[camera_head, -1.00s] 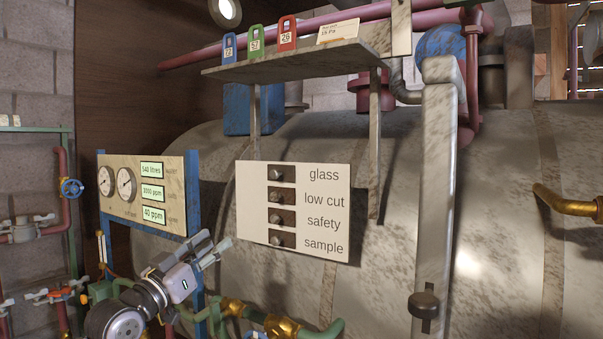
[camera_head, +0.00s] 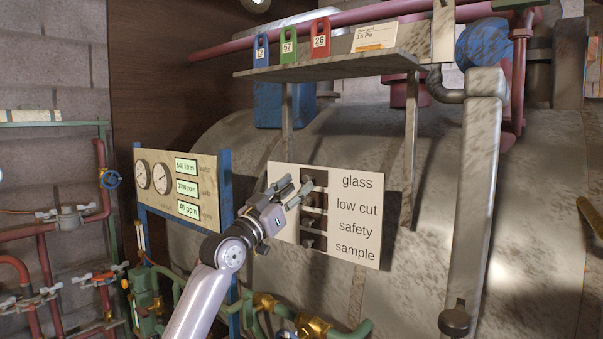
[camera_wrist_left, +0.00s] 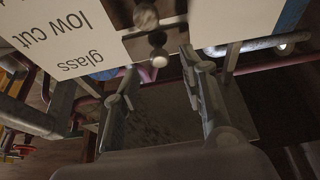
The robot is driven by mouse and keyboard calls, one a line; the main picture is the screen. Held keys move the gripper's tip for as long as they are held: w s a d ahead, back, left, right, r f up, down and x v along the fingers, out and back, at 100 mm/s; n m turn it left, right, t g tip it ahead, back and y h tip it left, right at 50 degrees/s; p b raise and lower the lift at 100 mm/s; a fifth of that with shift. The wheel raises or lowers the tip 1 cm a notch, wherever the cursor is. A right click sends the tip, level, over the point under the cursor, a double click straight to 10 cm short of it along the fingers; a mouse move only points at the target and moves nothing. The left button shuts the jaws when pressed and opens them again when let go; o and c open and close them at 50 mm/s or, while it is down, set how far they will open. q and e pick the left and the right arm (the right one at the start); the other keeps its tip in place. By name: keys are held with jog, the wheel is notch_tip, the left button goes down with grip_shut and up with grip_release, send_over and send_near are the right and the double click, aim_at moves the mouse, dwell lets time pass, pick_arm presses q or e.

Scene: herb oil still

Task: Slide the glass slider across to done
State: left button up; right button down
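The white slider panel (camera_head: 357,222) on the tank carries the labels glass, low cut, safety and sample, each beside a dark slot with a knob. The glass slider knob (camera_head: 308,180) is in the top slot, partly hidden by my fingers. It also shows in the left wrist view (camera_wrist_left: 159,58), close to and roughly between the fingertips. My left gripper (camera_head: 301,183) is open at the panel's upper left, its fingers apart in the wrist view (camera_wrist_left: 160,66). Contact with the knob cannot be told. My right gripper is not in view.
A shelf (camera_head: 340,65) with several coloured tags hangs above the panel. A gauge board (camera_head: 178,187) on blue posts stands to the left. A pale upright post (camera_head: 472,200) with a dark knob stands to the right. Green pipes with brass fittings (camera_head: 312,326) run below.

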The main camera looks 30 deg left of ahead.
aim_at(310, 178)
pick_arm(q)
jog(key=shift+p+x, duration=0.35)
jog(key=shift+x, duration=1.1)
grip_shut()
